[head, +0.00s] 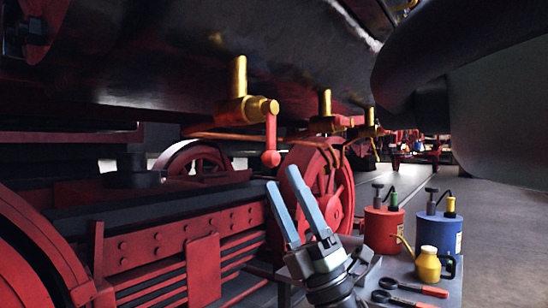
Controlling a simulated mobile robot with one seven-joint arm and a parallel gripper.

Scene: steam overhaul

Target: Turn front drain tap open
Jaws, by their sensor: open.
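The nearest brass drain tap (257,107) hangs under the dark cylinder in the middle of the head view. Its red lever (271,143) points straight down and ends in a round red knob. Similar brass taps stand behind it in a row, a second one (325,118) and a third (370,125). The frame has no label showing which is the front one. My gripper (281,175) is below the nearest tap, pointing up, with its two blue-grey fingers apart and nothing between them. The fingertips look just below the red knob; whether they touch it cannot be told.
A grey bench (452,290) at lower right holds a red can (384,230), a blue can (437,234), a brass oil can (428,265) and red-handled tools (420,289). Red wheels (334,195) and red framework (160,243) lie behind and left of my gripper. Open floor (500,215) is right.

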